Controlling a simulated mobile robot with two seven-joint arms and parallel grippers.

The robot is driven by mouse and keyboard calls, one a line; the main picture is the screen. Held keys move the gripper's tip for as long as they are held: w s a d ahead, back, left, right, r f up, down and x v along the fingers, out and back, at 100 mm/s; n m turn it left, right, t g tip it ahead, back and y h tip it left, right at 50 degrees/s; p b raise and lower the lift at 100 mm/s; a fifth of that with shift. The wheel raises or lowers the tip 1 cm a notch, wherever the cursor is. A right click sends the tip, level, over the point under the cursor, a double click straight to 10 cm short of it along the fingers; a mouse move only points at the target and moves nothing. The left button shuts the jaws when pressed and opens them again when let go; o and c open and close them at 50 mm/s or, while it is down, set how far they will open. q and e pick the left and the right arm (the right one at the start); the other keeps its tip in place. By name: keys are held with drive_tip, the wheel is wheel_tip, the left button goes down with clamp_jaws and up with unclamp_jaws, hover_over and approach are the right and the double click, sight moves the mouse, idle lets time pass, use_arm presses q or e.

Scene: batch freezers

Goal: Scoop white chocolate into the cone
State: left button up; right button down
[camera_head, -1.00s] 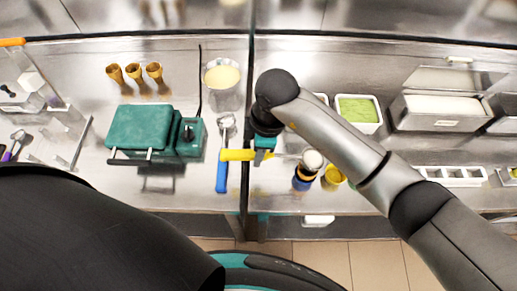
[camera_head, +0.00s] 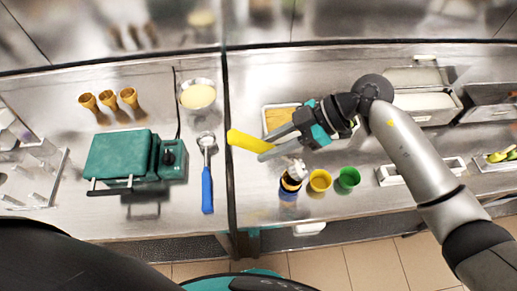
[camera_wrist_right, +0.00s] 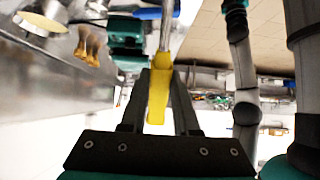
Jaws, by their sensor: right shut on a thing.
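My right gripper (camera_head: 268,142) is shut on the yellow handle (camera_head: 246,140) of a utensil, held above the counter near the seam. In the right wrist view the yellow handle (camera_wrist_right: 158,97) lies between the fingers, and a silver shaft (camera_wrist_right: 166,35) runs up to the frame edge; its working end cannot be made out. Three waffle cones (camera_head: 108,99) stand at the back left, apart from the gripper. An open white container (camera_head: 425,105) stands at the right, partly behind my arm; I cannot tell whether it holds the white chocolate. My left gripper is not in view.
A green machine (camera_head: 120,155) sits on the left counter. A bowl of cream-coloured mix (camera_head: 198,95) and a blue-handled scoop (camera_head: 207,188) are beside it. Yellow (camera_head: 319,181) and green (camera_head: 347,180) cups stand at the front. An orange-filled container (camera_head: 277,119) is behind the gripper.

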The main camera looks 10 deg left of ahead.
drive_tip(key=shift+w+d+y, duration=0.15)
drive_tip(key=shift+d+y, duration=0.25)
drive_tip(key=shift+d, duration=0.15)
drive_tip(key=shift+w+d+r+g+y+b, duration=0.2)
drive_tip(key=shift+d+y+b, duration=0.3)
drive_tip(key=shift+d, duration=0.05)
drive_tip(key=shift+w+d+r+g+y+b, duration=0.15)
drive_tip(key=shift+w+d+g+y+b, duration=0.05)
drive_tip(key=shift+d+y+b, duration=0.3)
drive_tip(key=shift+w+d+r+g+y+b, duration=0.2)
drive_tip(key=shift+d+r+g+y+b, duration=0.1)
drive_tip(key=shift+d+r+y+b, duration=0.3)
drive_tip(key=shift+d+f, duration=0.1)
